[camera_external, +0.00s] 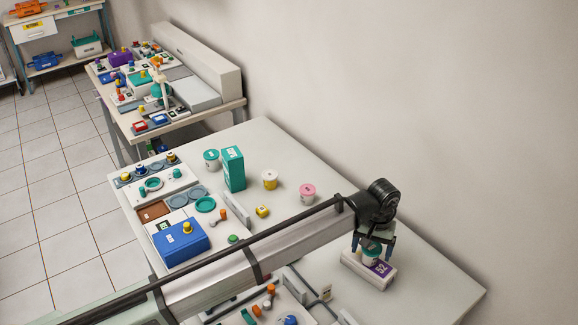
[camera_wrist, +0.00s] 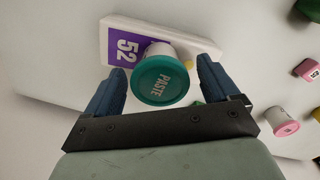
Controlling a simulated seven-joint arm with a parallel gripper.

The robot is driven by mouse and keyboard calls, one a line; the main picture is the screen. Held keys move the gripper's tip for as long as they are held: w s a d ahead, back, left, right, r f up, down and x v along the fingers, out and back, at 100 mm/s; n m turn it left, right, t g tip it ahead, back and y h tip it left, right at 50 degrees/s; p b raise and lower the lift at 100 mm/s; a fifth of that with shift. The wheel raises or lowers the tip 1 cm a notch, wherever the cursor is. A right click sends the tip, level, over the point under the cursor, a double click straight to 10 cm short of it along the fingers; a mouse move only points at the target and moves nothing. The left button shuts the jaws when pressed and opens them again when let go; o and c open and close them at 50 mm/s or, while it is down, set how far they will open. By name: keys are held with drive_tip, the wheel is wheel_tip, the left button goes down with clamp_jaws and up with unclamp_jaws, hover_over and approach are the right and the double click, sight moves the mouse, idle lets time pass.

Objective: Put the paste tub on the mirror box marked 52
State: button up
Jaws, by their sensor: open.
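The paste tub (camera_external: 371,255) is white with a teal lid and appears to stand upright on the mirror box. In the wrist view the lid of the tub (camera_wrist: 160,82), lettered PASTE, lies between my fingers. The mirror box (camera_external: 352,262) is white with a purple panel marked 52. It also shows beneath the tub in the wrist view (camera_wrist: 192,42). My gripper (camera_external: 374,240) points down over the box. In the wrist view its blue fingers (camera_wrist: 161,66) are open on either side of the tub, with gaps visible. The tub's underside is hidden.
A pink-lidded tub (camera_external: 307,193), a yellow-lidded tub (camera_external: 270,179) and a tall teal box (camera_external: 233,169) stand farther back on the white table. A blue box (camera_external: 180,242) and trays are at left. The table right of the mirror box is clear.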

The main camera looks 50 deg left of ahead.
sight(372, 247)
drive_tip(key=shift+r, duration=0.1)
wheel_tip(372, 247, up, 12)
idle(0.6)
idle(0.4)
